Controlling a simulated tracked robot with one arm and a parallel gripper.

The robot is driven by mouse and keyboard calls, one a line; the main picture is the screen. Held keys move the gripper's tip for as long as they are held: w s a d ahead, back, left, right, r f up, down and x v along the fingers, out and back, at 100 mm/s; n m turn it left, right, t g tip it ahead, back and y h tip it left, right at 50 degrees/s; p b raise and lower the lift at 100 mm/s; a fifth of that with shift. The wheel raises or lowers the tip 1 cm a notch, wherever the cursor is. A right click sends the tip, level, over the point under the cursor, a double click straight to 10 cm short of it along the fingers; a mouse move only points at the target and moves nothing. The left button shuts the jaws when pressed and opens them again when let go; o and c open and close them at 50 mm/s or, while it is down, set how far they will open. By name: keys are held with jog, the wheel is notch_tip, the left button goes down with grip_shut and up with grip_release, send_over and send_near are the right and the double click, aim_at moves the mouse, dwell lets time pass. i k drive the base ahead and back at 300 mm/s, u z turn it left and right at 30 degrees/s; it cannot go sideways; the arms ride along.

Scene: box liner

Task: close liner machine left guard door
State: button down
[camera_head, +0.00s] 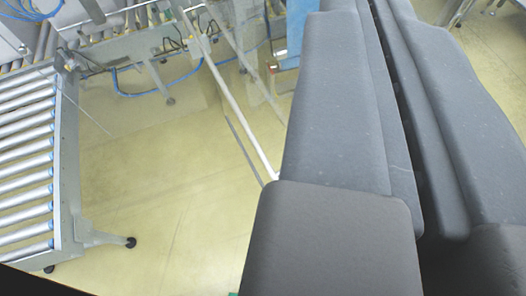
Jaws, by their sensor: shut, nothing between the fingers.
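A guard door (243,128) with a pale metal frame shows left of my gripper and appears to stand out from the machine over the floor. Its frame bar slants from the upper left down to my near finger, which hides its lower end. The panel inside the frame looks clear and is hard to make out. My gripper (372,12) fills the right side as large dark grey fingers pointing up the picture. It is shut and empty. I cannot tell whether it touches the door.
A roller conveyor (66,180) with a grey side rail and a footed leg (108,238) stands at the left. Machine framing with blue hoses (140,93) is at the back. A blue object (286,75) is beside my finger. The yellowish floor (160,180) between is clear.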

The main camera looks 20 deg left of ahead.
aim_at(255, 119)
jog(key=u, duration=0.05)
jog(key=k, duration=0.7)
jog(key=u, duration=0.8)
jog(key=i, duration=1)
jog(key=z, duration=0.05)
